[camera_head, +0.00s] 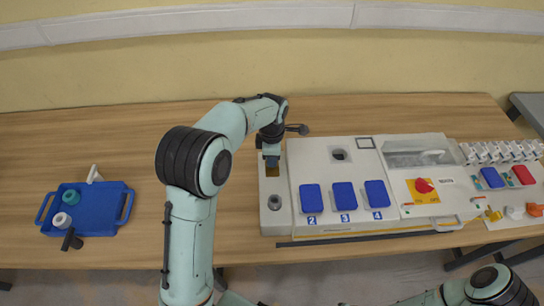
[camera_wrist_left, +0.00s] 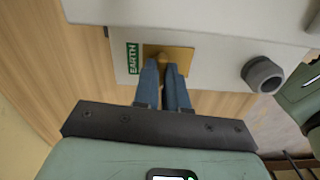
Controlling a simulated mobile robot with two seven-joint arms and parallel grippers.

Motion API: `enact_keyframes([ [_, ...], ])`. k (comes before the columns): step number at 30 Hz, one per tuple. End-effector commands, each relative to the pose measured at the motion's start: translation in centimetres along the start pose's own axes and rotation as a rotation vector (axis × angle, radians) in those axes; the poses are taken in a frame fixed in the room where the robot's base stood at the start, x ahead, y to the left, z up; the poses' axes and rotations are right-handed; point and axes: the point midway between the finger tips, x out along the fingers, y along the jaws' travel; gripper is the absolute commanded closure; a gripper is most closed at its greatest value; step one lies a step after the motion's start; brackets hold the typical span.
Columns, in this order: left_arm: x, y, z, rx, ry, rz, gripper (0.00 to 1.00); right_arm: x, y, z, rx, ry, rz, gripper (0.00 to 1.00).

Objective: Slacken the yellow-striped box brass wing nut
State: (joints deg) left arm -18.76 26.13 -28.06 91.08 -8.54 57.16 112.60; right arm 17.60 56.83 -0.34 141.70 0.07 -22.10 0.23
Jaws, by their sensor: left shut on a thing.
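The white yellow-striped box (camera_head: 312,165) stands on the table, with its yellow stripe low on the front edge. On its left-hand strip, a brass plate sits beside a green EARTH label (camera_wrist_left: 133,58); the brass plate (camera_wrist_left: 182,53) shows in the left wrist view. My left gripper (camera_head: 271,161) points down over this plate. In the left wrist view its blue fingertips (camera_wrist_left: 166,72) are close together on the brass wing nut, which is mostly hidden between them. My right gripper is out of view; only part of my right arm shows at the bottom right.
Blue covers numbered 2, 3 and 4 (camera_head: 344,196) and a red rotary switch (camera_head: 424,186) are on the box top. A grey round gland (camera_wrist_left: 263,75) is near my left gripper.

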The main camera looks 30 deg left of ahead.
Motion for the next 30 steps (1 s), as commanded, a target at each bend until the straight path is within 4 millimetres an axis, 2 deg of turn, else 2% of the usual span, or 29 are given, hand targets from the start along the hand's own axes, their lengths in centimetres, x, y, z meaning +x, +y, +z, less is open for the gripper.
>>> enact_keyframes([
  [9,-0.13,0.08,0.01,-0.105,0.0,0.003,1.0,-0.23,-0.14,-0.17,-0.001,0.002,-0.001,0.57],
  [24,-0.11,0.09,0.0,-0.123,-0.001,0.003,1.0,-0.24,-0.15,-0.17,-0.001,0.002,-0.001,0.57],
  [25,-0.11,0.09,0.0,-0.123,-0.001,0.003,0.82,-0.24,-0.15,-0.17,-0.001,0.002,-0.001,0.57],
  [27,-0.11,0.09,-0.01,-0.123,-0.001,0.003,0.63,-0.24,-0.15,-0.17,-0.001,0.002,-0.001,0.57],
  [30,-0.08,0.07,-0.01,-0.122,-0.001,0.002,0.63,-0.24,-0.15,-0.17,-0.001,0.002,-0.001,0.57],
])
